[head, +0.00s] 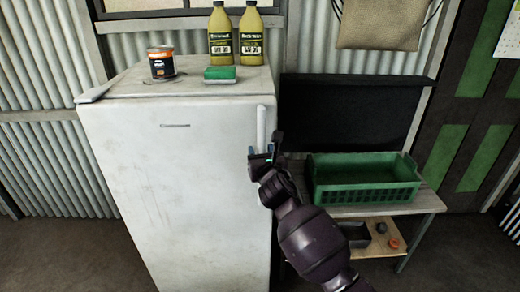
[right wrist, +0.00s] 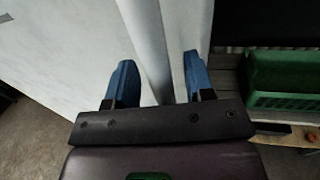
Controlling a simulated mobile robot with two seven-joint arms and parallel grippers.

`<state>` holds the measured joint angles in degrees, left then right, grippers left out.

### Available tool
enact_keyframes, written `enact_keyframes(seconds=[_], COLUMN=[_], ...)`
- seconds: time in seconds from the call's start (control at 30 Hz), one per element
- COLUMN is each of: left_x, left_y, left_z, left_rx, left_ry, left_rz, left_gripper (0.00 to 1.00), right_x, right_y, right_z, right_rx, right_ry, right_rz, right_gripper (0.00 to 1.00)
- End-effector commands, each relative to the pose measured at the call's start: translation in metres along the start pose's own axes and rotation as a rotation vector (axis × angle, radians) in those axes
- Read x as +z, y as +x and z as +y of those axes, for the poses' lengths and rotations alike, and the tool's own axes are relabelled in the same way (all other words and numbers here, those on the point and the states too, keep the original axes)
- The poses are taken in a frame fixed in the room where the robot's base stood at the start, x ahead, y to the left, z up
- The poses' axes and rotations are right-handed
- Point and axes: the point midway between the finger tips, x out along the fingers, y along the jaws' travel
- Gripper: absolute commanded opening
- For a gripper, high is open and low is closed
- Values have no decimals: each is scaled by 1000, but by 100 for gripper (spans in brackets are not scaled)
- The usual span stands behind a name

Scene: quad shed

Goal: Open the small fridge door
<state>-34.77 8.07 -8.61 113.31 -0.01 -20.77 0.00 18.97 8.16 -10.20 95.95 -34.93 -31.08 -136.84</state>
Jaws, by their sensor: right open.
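The small white fridge (head: 180,180) stands against the corrugated wall, and its door looks shut. Its upright white handle (head: 261,127) is on the door's right side. My right gripper (head: 262,150) is at the lower part of the handle in the head view. In the right wrist view, my right gripper (right wrist: 156,85) is open, with one blue finger on each side of the white handle (right wrist: 148,40). I cannot tell whether either finger touches it. The fridge door (right wrist: 70,50) fills the left of that view. My left gripper is not in view.
A green crate (head: 365,180) sits on a low bench (head: 428,203) to the right. Floor at the left is clear.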

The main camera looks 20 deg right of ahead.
Motion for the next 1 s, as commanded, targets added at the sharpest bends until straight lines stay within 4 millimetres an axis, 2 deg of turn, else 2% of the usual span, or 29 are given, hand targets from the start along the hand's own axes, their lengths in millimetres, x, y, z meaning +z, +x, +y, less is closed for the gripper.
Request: enact_keyframes(seconds=[0.2, 0.57, 0.87, 1.0], left_x=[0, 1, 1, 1], left_y=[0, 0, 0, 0], left_z=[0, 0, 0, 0], left_rx=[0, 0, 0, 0], left_ry=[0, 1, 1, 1], left_rz=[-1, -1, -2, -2], left_gripper=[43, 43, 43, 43], right_x=[0, 0, 0, 0], right_y=[17, 20, 20, 20], right_z=[0, 0, 0, 0], right_rx=[0, 0, 0, 0], right_ry=[0, 0, 0, 0], right_rz=[1, 0, 1, 1], right_gripper=[48, 48, 3, 0])
